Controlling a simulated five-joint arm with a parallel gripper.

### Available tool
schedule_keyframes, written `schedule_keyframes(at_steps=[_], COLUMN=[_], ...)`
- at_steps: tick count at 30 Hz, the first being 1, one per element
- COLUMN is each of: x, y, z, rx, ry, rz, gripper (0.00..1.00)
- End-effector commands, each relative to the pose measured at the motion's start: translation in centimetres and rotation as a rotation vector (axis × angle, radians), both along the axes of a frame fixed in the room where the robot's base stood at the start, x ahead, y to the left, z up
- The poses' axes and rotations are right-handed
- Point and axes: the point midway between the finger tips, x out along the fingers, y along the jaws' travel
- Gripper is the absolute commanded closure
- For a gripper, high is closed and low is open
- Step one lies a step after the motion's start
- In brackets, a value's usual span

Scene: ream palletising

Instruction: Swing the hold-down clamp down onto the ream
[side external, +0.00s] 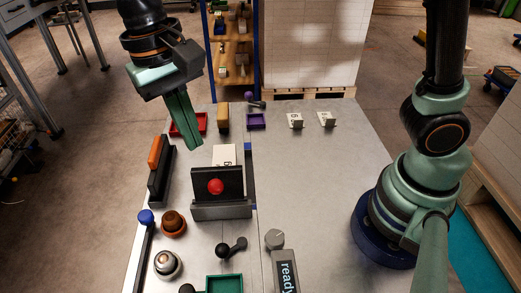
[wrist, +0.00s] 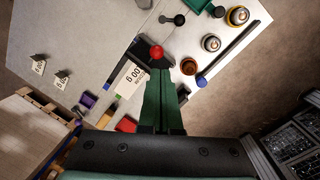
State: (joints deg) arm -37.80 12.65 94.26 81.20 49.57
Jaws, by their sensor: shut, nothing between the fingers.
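The hold-down clamp appears to be the dark upright plate (side external: 231,183) with a red ball knob (side external: 215,186), standing in a grey base. The knob also shows in the wrist view (wrist: 156,52). The white ream (side external: 224,153), marked with a 6, lies just behind the plate and is partly hidden by it; in the wrist view its printed face (wrist: 127,79) lies left of my fingers. My gripper (side external: 193,146) is shut and empty, its green fingers pointing down, above the table to the left of the ream. Its fingertips (wrist: 160,74) show below the knob in the wrist view.
An orange block (side external: 155,152) in a black holder stands left of the clamp. A red tray (side external: 202,117) and tan block (side external: 223,118) are behind. A brown knob (side external: 173,222) and black lever (side external: 230,248) are in front. The table's right middle is clear.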

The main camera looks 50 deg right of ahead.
Motion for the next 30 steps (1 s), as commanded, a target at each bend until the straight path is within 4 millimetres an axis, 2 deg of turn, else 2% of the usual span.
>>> schedule_keyframes(at_steps=[3,21,27,30], x=[-0.7,-4.1,-5.0,-5.2], y=[0.5,2.4,2.8,2.9], z=[-0.4,-2.2,-2.7,-2.9], rx=[0.043,0.162,0.157,0.151], ry=[0.002,-0.009,-0.013,-0.013], rz=[0.294,1.808,2.213,2.332], gripper=[1.00,1.00,1.00,1.00])
